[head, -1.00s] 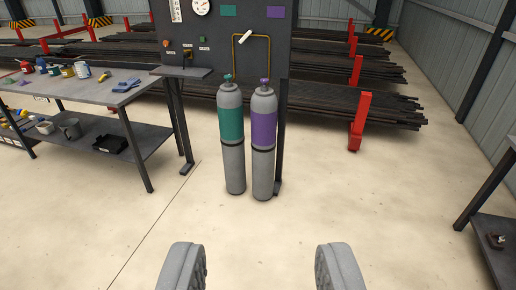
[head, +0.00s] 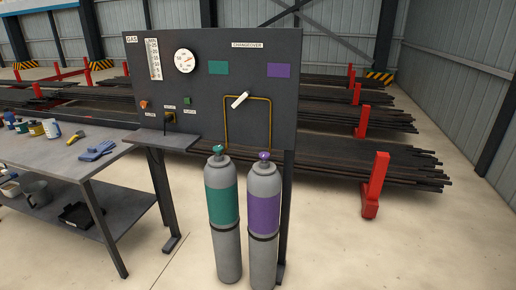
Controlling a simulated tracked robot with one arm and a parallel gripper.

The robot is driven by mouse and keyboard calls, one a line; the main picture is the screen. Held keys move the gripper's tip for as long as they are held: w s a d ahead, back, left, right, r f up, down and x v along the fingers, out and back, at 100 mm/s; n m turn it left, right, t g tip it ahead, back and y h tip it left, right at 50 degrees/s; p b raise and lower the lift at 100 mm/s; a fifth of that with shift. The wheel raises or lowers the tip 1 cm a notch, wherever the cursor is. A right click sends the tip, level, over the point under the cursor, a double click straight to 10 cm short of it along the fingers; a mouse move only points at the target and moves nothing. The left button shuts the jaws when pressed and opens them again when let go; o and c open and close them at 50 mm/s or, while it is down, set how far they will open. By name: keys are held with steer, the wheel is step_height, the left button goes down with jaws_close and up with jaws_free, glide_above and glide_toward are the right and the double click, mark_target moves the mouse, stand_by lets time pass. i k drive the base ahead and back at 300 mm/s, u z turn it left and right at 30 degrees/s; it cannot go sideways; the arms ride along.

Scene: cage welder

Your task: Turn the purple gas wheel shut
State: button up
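The purple gas wheel (head: 264,155) sits on top of the grey cylinder with the purple band (head: 264,215). This cylinder stands upright in front of the dark gas panel, right of the cylinder with the green band (head: 223,206). That one has a green wheel (head: 218,150) on top. The purple wheel is small here, and I cannot tell how far it is turned. My gripper is out of view.
The gas panel (head: 140,70) carries a gauge (head: 184,61), a white lever (head: 239,100) and yellow pipe. A workbench (head: 70,158) stands left. Racked bars (head: 340,150) and a red post (head: 376,186) lie behind and right. The floor at right is clear.

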mark_target(263, 156)
steer(key=u, duration=0.05)
steer(key=i, duration=0.6)
steer(key=u, duration=0.4)
steer(key=i, duration=2.3)
steer(key=z, duration=0.45)
